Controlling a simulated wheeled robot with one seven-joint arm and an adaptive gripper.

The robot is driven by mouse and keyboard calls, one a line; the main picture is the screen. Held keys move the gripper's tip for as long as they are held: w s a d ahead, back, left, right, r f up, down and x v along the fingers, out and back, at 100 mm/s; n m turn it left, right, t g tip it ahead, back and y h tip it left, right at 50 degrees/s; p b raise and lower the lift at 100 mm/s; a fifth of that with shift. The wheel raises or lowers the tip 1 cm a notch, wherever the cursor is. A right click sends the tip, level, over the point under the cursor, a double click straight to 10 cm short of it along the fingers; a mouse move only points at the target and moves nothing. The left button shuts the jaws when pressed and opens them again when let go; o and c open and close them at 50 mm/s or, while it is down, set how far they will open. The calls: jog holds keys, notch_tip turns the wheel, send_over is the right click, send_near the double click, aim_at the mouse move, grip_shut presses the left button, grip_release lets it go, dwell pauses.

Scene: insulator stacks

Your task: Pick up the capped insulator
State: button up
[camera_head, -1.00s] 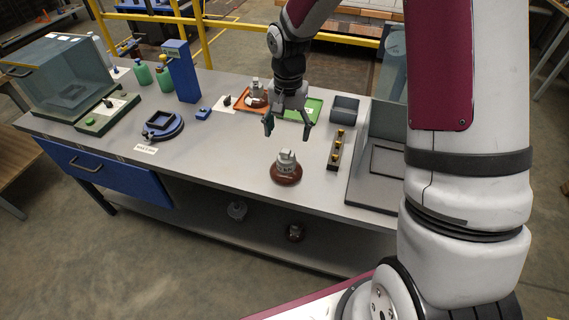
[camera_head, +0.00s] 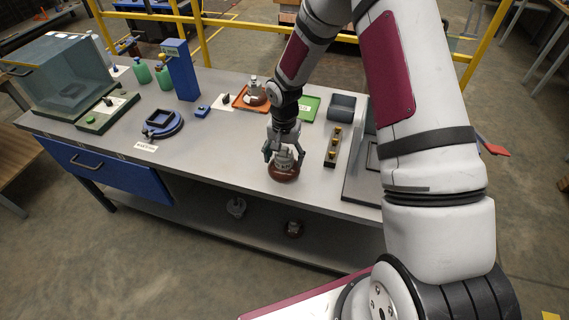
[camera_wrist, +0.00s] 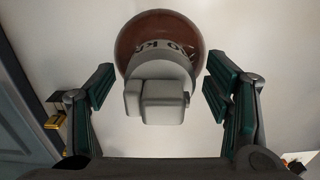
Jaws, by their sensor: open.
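The capped insulator (camera_head: 284,172) stands upright on the grey table, with a brown disc and a grey metal cap. In the wrist view the insulator (camera_wrist: 160,70) is at the top centre, its cap pointing toward the camera and its brown disc behind. In the wrist view my gripper (camera_wrist: 160,85) has a finger on each side of the cap, with gaps on both sides.
Another brown insulator (camera_head: 255,93) stands on an orange tray (camera_head: 240,105) at the back, beside a green tray (camera_head: 309,108). A dark bin (camera_head: 342,106) and a holder with yellow pieces (camera_head: 333,146) are to the right. The table's front left is clear.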

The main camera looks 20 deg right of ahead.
jog(key=shift+f, duration=0.2)
grip_shut()
jog(key=shift+r, duration=0.1)
jog(key=shift+w+r, duration=0.1)
jog(key=shift+r, duration=0.2)
notch_tip(320, 180, up, 8)
jog(key=shift+r+b, duration=0.2)
jog(key=shift+b, duration=0.2)
jog(key=shift+r, duration=0.5)
